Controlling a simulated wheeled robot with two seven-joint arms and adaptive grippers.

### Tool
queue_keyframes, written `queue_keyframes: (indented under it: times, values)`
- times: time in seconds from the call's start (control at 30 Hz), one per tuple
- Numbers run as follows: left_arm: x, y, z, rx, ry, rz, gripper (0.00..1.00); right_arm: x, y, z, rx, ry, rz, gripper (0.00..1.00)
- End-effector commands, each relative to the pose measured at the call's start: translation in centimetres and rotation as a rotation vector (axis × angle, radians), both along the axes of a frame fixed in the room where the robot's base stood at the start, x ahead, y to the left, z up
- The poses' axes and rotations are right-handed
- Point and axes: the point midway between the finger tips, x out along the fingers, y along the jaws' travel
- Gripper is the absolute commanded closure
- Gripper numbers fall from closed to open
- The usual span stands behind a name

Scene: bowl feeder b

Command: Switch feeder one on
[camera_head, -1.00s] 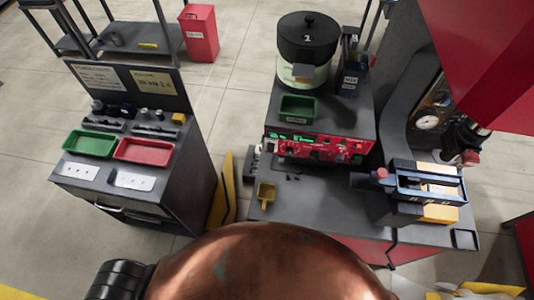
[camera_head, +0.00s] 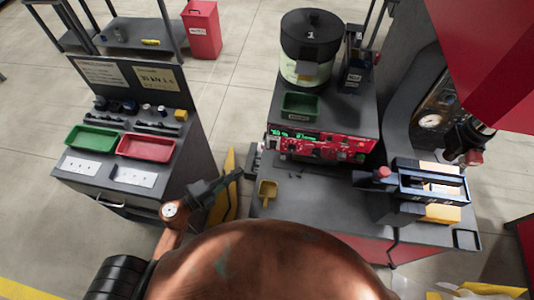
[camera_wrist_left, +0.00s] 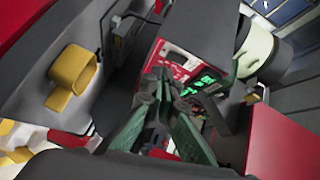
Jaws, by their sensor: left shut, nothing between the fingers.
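Feeder one (camera_head: 311,45) is a round bowl with a black lid marked 1, standing at the back of the dark bench. Its red control panel (camera_head: 320,146) faces forward below it, with green lit digits, knobs and a switch at the right end. The panel also shows in the left wrist view (camera_wrist_left: 178,67), its green digits lit. My left gripper (camera_head: 238,174) is shut and empty, over the bench's left edge, left of and lower in the picture than the panel. In the left wrist view its fingers (camera_wrist_left: 160,85) point at the panel, apart from it. My right gripper is not in view.
A yellow scoop (camera_head: 267,192) lies on the bench near my left gripper. A green tray (camera_head: 299,106) sits above the panel. A black and blue fixture (camera_head: 425,186) stands at right. A side cart (camera_head: 135,185) with green and red trays stands at left.

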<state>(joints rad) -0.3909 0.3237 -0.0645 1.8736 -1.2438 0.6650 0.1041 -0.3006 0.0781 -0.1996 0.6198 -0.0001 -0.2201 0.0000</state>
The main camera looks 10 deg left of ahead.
Motion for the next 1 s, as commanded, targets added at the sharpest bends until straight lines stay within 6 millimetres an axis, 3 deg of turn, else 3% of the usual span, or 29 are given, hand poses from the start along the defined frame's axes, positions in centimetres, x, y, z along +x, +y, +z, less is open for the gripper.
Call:
queue_keyframes:
  times: [0.03,0.17,0.57,0.77,1.0]
  values:
    - [-0.6,-0.8,1.1,0.03,-0.028,-0.033,1.0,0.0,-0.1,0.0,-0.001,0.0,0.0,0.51]
    - [-1.6,-2.1,2.6,0.081,-0.069,-0.083,1.0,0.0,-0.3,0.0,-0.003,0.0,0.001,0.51]
    - [-1.7,-2.4,2.9,0.091,-0.078,-0.094,1.0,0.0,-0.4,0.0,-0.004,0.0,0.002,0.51]
    - [-0.4,-3.6,2.9,0.089,-0.081,-0.092,1.0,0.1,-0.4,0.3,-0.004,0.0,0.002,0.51]
    - [3.0,-7.0,2.6,0.086,-0.08,-0.093,1.0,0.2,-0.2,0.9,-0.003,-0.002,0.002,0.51]
